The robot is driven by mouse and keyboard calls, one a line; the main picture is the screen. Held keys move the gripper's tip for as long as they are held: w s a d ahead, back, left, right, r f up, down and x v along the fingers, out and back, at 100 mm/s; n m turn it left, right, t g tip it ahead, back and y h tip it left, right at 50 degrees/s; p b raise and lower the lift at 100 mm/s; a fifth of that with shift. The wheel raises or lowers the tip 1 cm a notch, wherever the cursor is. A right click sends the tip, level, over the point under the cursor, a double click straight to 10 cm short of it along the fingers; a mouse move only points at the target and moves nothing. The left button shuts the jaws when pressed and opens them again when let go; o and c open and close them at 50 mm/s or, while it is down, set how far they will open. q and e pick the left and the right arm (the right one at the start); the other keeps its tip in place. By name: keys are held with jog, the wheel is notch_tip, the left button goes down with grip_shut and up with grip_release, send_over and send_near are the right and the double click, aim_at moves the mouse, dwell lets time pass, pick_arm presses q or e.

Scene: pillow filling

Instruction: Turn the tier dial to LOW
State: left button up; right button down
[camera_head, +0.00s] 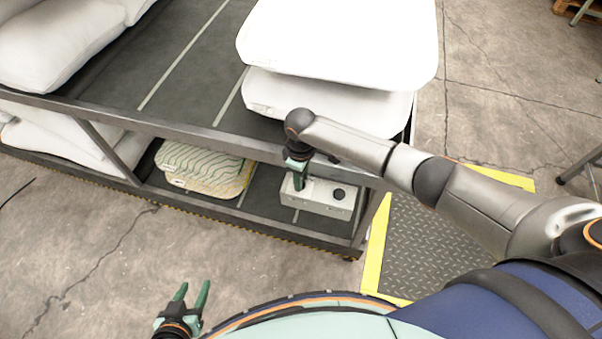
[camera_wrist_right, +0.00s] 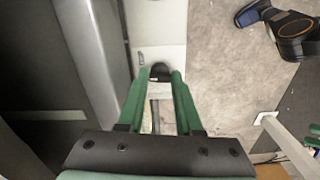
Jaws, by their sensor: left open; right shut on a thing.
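A light grey control box (camera_head: 316,202) sits on the lower shelf. A black round knob (camera_head: 339,193) shows on the right part of its top. My right gripper (camera_head: 299,184) points down at the left part of the box top. In the right wrist view its green fingers are shut on a black dial (camera_wrist_right: 160,71) on the pale box (camera_wrist_right: 157,35). The dial's pointer and any tier lettering cannot be read. My left gripper (camera_head: 192,290) is open and empty, low over the floor, away from the shelf.
A striped cream pillow (camera_head: 205,170) lies left of the box on the lower shelf. The upper shelf rail (camera_head: 225,140) runs close by my right wrist. White pillows (camera_head: 340,40) are stacked above. A yellow-edged metal plate (camera_head: 430,240) lies on the floor at right.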

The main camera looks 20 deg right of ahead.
jog(key=n+p, duration=0.1)
jog(key=n, duration=0.3)
jog(key=shift+r+n, duration=0.1)
jog(key=shift+n, duration=0.2)
jog(key=n, duration=0.4)
jog(key=shift+a+n, duration=0.1)
jog(key=shift+n, duration=0.3)
jog(key=c, duration=0.6)
grip_release()
notch_tip(320, 180, up, 12)
jog(key=shift+r+p, duration=0.25)
jog(key=shift+p, duration=0.6)
